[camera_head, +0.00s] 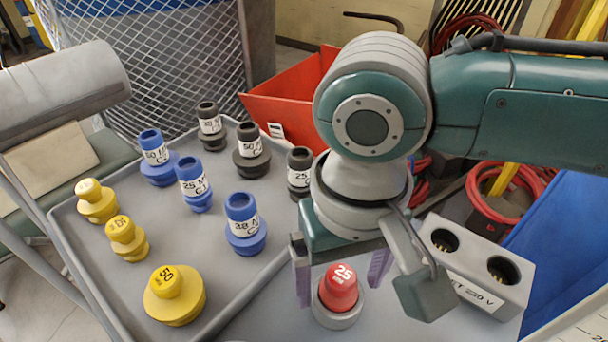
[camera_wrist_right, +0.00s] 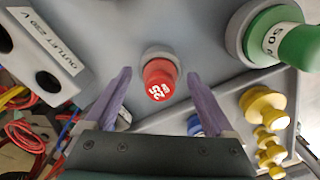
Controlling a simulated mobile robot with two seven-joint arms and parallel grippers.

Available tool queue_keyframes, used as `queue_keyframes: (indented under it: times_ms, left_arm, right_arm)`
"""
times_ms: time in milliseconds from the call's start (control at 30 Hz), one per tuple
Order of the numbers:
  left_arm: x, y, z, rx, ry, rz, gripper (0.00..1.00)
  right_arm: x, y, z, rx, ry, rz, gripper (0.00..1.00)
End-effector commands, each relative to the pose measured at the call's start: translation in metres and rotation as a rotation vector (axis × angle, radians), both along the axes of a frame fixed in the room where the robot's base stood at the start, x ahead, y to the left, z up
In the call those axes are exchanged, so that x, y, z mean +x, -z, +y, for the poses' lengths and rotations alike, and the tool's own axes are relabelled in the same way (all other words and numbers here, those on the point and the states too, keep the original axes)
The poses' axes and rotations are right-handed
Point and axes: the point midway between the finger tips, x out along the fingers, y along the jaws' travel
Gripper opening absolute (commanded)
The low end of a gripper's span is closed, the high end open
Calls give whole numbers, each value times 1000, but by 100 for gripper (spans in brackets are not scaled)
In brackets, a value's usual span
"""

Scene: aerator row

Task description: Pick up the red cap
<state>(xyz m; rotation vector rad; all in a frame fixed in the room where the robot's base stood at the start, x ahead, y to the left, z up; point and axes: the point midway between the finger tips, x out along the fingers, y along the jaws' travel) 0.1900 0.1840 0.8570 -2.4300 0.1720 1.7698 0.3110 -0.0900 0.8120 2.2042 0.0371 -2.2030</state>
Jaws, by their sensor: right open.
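The red cap (camera_head: 340,286), marked 25, stands upright on a round grey base (camera_head: 338,317) on the grey surface. It also shows in the right wrist view (camera_wrist_right: 159,80), in the middle between the fingers. My right gripper (camera_head: 340,295) is open, with one purple finger on each side of the cap. In the right wrist view, gaps show between the cap and both fingers of the gripper (camera_wrist_right: 160,73), so it appears untouched. My left gripper is not in view.
A grey tray (camera_head: 215,170) holds yellow, blue and black caps at left. A grey outlet box (camera_head: 470,262) stands close on the right. A large green cap (camera_wrist_right: 280,38) shows in the right wrist view. A red bin (camera_head: 290,95) lies behind.

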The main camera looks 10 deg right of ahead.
Motion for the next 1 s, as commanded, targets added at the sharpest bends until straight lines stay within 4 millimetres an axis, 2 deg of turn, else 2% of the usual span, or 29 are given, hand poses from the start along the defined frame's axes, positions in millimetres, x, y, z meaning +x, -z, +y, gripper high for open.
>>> queue_keyframes:
  times_ms: [133,900,1000]
  left_arm:
    - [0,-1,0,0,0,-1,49]
    - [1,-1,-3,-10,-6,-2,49]
    - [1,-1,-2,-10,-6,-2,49]
  right_arm:
    - [0,-1,0,0,0,0,89]
    - [0,-1,0,0,0,0,2]
    - [0,-1,0,0,0,0,0]
